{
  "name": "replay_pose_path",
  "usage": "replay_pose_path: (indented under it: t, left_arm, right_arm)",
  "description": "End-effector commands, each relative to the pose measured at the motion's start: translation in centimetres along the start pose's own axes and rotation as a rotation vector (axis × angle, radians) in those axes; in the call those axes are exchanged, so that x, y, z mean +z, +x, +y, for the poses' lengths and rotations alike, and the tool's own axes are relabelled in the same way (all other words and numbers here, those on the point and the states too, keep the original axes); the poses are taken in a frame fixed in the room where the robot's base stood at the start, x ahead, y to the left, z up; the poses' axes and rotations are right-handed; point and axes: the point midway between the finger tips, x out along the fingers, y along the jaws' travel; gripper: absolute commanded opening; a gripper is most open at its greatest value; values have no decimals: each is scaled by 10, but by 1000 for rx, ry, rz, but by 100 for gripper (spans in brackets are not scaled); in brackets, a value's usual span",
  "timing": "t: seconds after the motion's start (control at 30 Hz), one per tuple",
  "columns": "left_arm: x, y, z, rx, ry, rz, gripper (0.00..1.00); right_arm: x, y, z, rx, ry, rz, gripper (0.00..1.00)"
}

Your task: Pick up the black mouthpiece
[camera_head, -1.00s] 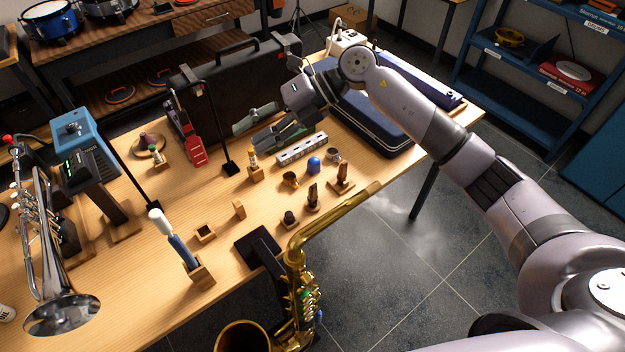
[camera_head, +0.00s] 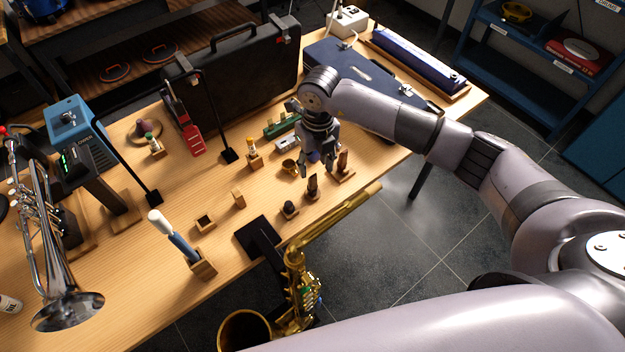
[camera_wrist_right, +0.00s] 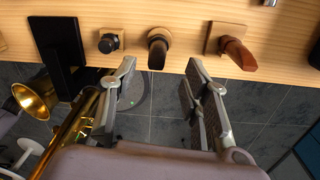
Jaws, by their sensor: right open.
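A dark, nearly black mouthpiece (camera_head: 312,186) stands on a small wooden base near the table's front edge. In the right wrist view this mouthpiece (camera_wrist_right: 158,48) shows a brownish sheen and lies between the lines of my two fingers. A reddish-brown mouthpiece (camera_head: 342,161) stands on a base to its right. A small round black piece (camera_head: 289,208) sits on a block to its left. My right gripper (camera_head: 316,170) points down just behind and above the dark mouthpiece, open and empty. Whether its fingers touch anything is unclear. My left gripper is out of view.
A brass saxophone (camera_head: 300,285) stands at the table's front edge, close to the mouthpieces. A black stand plate (camera_head: 258,238) lies left of them. A small brass cup (camera_head: 289,166) and a green rail (camera_head: 282,125) are behind. A dark blue case (camera_head: 345,62) lies at the back right.

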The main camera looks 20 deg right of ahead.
Motion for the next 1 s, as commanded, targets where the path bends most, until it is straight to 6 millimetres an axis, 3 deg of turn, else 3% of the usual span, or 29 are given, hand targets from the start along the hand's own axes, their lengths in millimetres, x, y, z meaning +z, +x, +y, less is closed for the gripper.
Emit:
replay_pose_path:
  t: [0.33, 0.6, 0.87, 1.0]
  left_arm:
    - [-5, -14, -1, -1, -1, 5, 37]
    - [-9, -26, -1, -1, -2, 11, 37]
    - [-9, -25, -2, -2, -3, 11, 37]
    - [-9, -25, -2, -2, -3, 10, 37]
  right_arm:
    - [-1, 29, 2, 1, 0, 3, 43]
    - [-1, 67, 2, 2, 1, 1, 43]
    - [-1, 71, 2, 1, -1, -1, 43]
    - [-1, 71, 2, 1, 0, -1, 34]
